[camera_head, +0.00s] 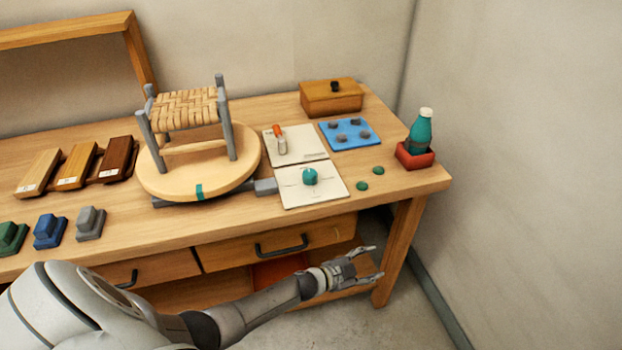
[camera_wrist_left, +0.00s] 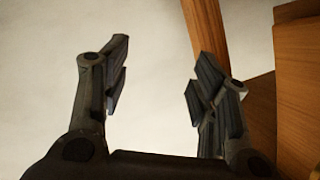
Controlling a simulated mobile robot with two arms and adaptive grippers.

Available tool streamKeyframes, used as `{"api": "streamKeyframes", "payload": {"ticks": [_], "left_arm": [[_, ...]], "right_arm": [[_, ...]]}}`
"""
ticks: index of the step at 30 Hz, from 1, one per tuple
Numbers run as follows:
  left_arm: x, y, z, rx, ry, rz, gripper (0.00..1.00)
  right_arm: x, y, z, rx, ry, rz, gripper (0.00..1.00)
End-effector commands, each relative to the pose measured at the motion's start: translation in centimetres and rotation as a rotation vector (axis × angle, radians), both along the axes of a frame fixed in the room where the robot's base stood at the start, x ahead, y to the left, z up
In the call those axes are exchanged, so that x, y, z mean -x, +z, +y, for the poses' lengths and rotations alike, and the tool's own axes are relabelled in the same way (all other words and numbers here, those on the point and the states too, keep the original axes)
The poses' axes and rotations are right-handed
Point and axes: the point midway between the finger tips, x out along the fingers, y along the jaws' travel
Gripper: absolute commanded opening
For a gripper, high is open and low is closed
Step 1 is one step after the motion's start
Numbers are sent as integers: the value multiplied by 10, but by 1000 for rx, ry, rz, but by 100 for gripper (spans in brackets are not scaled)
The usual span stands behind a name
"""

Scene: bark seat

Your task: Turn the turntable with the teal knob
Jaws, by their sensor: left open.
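The round wooden turntable (camera_head: 172,184) lies on the workbench in the head view, with a teal mark on its front rim. A small stool with a woven seat (camera_head: 187,104) stands upright on it. The teal knob (camera_head: 310,176) sits on a white panel (camera_head: 327,194) to the right of the turntable, with a grey block between. My left gripper (camera_head: 373,262) is in front of the bench and below its top, apart from the knob. It is open and empty. Its two fingers (camera_wrist_left: 160,90) show spread in the left wrist view. My right gripper is not in view.
A second panel (camera_head: 312,143) carries an orange-tipped lever. A blue plate (camera_head: 363,134), a wooden box (camera_head: 331,97) and a teal bottle (camera_head: 420,132) in a red holder stand at the right. Two green discs lie near the knob. Drawer handles (camera_head: 281,246) project at the front.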

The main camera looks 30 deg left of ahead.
Motion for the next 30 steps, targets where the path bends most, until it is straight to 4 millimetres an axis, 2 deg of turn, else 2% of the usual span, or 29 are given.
{"api": "streamKeyframes", "payload": {"ticks": [1,3,6,9,11,13,14,17,20,22,24,27,30], "left_arm": [[-32,48,-18,-17,-111,-127,55],[-54,109,-45,-51,-273,-267,55],[-61,178,-79,-128,-496,-415,55],[-55,224,-101,-229,-690,-511,55],[-49,245,-110,-305,-799,-549,55],[-43,258,-109,-408,-921,-551,55],[-42,259,-103,-456,-971,-532,55],[-41,257,-69,-625,-1119,-411,55],[-43,260,-16,-801,-1214,-230,55],[-42,268,27,-914,-1244,-78,55],[-39,280,71,-1010,-1242,80,55],[-32,302,128,-1107,-1204,285,55],[-22,323,168,-1165,-1154,443,55]], "right_arm": [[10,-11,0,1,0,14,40],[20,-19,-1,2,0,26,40],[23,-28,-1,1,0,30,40],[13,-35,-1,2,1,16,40],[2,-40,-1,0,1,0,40],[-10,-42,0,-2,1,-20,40],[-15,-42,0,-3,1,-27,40],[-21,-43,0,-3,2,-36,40],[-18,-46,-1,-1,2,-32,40],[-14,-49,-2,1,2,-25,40],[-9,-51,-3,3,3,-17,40],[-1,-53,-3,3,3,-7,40],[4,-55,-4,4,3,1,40]]}}
